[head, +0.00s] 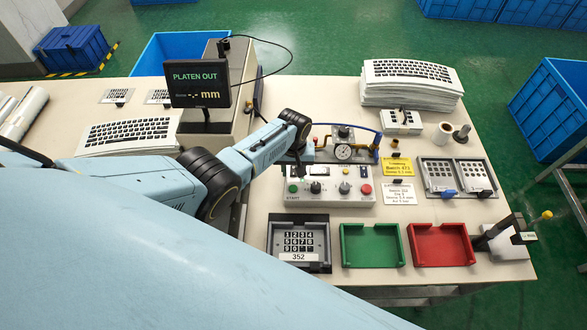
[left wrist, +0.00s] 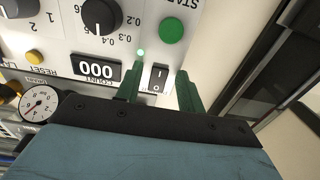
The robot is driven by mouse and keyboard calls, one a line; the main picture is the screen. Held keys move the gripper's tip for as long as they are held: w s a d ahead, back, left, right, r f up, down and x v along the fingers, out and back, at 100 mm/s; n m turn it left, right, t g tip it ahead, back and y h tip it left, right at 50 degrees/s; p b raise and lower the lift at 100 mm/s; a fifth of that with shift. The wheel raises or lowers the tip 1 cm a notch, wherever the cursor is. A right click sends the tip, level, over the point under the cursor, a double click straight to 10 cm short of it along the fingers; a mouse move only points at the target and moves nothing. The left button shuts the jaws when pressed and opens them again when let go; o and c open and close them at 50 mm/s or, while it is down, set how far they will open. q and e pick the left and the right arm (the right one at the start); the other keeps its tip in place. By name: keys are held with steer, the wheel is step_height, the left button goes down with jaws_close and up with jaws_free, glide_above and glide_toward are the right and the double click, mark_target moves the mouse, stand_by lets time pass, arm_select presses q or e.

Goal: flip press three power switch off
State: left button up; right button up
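The control panel (head: 330,199) sits mid-table, with a green START button, dark knobs and a red button. In the left wrist view a black rocker switch (left wrist: 158,78), marked I and O, sits beside the 000 counter (left wrist: 96,69). My left gripper (head: 297,170) is over the panel's back left part and hides the switch in the head view. In the left wrist view its two green fingers (left wrist: 158,88) are apart, one on each side of the rocker, with nothing held. Contact and which rocker side is down cannot be told. A small pale lamp (left wrist: 140,53) looks lit. My right gripper is out of view.
A pressure gauge (head: 343,151) and blue hose stand behind the panel. A green tray (head: 372,262), a red tray (head: 441,262) and a keypad fixture (head: 299,262) lie in front. A display (head: 197,84) reads PLATEN OUT. Keyboard film stacks lie behind.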

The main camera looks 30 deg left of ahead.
arm_select(q)
jaws_close()
steer(key=g+b, duration=0.1)
steer(key=b, duration=0.1)
steer(key=g+h+b, duration=0.1)
steer(key=b, duration=0.1)
steer(key=shift+w+a+f, duration=0.1)
steer(key=shift+w+a, duration=0.1)
steer(key=shift+w, duration=0.15)
steer(key=shift+r+g+b, duration=0.2)
steer(key=shift+g+b, duration=0.1)
steer(key=shift+b, duration=0.35)
steer(key=shift+o, duration=0.8)
jaws_free()
steer(key=shift+r, duration=0.1)
steer(key=p+v, duration=0.3)
steer(key=v, duration=1)
steer(key=shift+a, duration=0.2)
